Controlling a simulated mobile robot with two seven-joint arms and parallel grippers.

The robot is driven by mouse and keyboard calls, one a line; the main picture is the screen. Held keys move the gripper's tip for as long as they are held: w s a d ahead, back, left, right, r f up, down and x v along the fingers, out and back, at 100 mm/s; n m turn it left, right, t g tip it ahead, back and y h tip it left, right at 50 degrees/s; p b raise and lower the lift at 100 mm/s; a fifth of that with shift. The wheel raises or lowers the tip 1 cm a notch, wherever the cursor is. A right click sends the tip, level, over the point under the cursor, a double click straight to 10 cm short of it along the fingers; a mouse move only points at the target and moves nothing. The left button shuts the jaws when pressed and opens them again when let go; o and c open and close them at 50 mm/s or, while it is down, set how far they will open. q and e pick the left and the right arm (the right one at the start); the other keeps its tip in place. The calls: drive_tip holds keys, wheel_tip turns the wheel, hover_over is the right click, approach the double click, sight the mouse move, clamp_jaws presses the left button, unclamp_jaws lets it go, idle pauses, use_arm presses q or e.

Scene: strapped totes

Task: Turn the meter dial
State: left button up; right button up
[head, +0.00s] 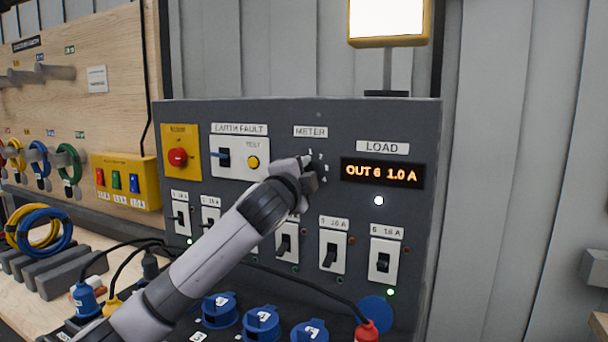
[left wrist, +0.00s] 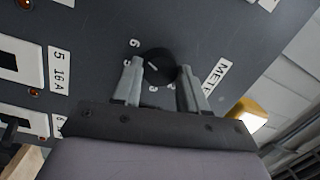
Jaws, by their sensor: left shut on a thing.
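The meter dial is a round black knob (left wrist: 157,68) with a pale pointer mark, set on the dark grey panel (head: 400,118) below the METER label (head: 310,131). Numbers are printed around it. In the head view my left gripper (head: 312,172) covers the dial. In the left wrist view the fingers of the left gripper (left wrist: 160,82) stand on either side of the knob, and it is shut on the knob. The METER label also shows in the left wrist view (left wrist: 216,77). The load display (head: 382,173) reads "OUT 6 1.0 A". My right gripper is not in view.
A row of breaker switches (head: 333,251) runs below the dial. The red button (head: 177,157) and earth fault unit (head: 238,150) are to its left. Blue sockets (head: 262,322) and a black cable with a red plug (head: 366,331) lie below. A lit lamp (head: 388,20) stands above.

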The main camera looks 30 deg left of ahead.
use_arm(q)
drive_tip(key=o, duration=1.1)
drive_tip(key=shift+c, duration=0.2)
drive_tip(key=s+d+b, duration=0.1)
drive_tip(key=s+b, duration=0.1)
drive_tip(key=s, duration=0.5)
drive_tip(key=shift+f, duration=0.15)
drive_tip(key=shift+s+d, duration=0.1)
